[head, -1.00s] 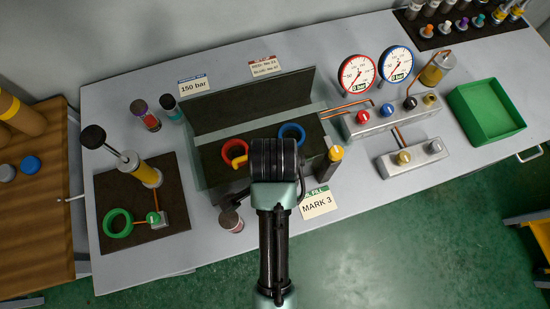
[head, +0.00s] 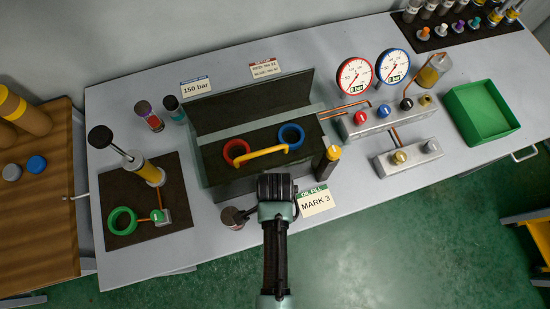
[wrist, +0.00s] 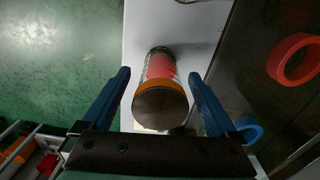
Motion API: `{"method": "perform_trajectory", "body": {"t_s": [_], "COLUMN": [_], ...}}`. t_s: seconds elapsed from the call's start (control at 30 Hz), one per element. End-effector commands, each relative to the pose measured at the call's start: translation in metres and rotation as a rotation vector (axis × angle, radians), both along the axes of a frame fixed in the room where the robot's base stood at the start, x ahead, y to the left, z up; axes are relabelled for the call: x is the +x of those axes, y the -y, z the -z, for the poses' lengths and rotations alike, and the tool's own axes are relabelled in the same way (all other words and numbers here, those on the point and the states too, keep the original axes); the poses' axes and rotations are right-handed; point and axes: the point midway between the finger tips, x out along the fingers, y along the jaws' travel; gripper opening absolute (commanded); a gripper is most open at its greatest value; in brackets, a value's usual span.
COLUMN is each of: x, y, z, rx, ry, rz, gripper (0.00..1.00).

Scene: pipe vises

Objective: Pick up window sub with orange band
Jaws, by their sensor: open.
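The window sub with the orange band (wrist: 161,103) stands upright in the wrist view, with a dark round top, an orange band below it and a red section lower down. In the head view the sub (head: 231,217) stands near the table's front edge, just in front of the vise block, and its band cannot be made out there. My gripper (wrist: 159,75) is open, with its blue fingers on either side of the sub and visible gaps to it. In the head view my gripper (head: 246,212) is just right of the sub, partly hidden by my wrist.
The dark vise block (head: 222,178) with a red ring (head: 236,152), a blue ring (head: 291,135) and a yellow handle (head: 262,157) lies behind. A yellow-topped post (head: 328,163) and the MARK 3 card (head: 316,201) are to the right. Two other cylinders (head: 150,117) (head: 172,107) stand at back left.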

Motion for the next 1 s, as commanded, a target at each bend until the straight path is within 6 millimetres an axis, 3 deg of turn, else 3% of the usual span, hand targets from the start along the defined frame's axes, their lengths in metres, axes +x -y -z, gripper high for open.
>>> {"method": "perform_trajectory", "body": {"t_s": [0.23, 0.77, 1.0], "x": [0.0004, 0.0005, 0.0014], "y": [-0.0001, -0.0001, -0.0001], "z": [0.0017, 0.0013, 0.0004], "rx": [0.000, 0.000, 0.000], "ry": [0.001, 0.001, 0.003], "rz": [0.000, -0.001, -0.001], "gripper": [0.94, 0.00, 0.00]}}
